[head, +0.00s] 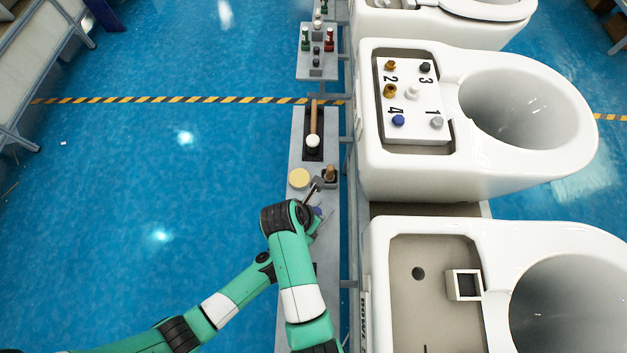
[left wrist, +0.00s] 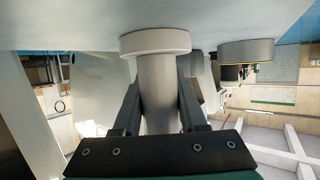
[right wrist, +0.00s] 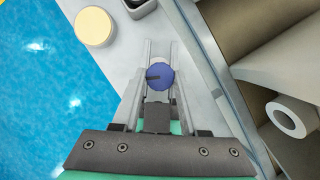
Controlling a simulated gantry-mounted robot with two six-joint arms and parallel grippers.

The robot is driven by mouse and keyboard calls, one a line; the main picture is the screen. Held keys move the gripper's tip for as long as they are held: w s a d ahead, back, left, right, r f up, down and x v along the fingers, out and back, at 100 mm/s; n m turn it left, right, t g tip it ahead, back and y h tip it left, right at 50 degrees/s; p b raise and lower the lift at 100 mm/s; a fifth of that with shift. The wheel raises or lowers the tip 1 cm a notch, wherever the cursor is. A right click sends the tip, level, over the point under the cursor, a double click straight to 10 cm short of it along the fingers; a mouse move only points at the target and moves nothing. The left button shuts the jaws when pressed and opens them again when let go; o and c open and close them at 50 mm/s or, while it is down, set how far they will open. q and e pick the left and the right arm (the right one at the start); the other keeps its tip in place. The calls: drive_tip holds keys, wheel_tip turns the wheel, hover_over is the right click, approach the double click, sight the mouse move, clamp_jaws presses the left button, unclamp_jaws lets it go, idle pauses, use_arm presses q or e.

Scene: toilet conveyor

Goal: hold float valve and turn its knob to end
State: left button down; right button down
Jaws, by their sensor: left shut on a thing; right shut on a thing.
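The float valve shows in the left wrist view as a light grey cylinder (left wrist: 158,88) with a wide round flange at its end, against a grey surface. My left gripper (left wrist: 160,95) is shut around this cylinder, one dark finger on each side. The blue knob (right wrist: 160,77), with a dark mark on its face, sits between the pale fingers of my right gripper (right wrist: 160,84), which is shut on it. In the head view the blue knob (head: 318,211) shows only partly beside my green arms. They hide most of the valve and both grippers.
A pale yellow disc (head: 299,179) and a dark holder with a brown part (head: 329,176) stand just beyond on the narrow grey shelf. A mallet (head: 313,130) lies farther along. White toilets (head: 385,170) line the right side. Blue floor is clear at left.

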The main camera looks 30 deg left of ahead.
drive_tip(key=shift+n+y, duration=0.3)
drive_tip(key=shift+n, duration=0.5)
drive_tip(key=shift+c, duration=2.1)
unclamp_jaws()
drive_tip(key=v, duration=1.2)
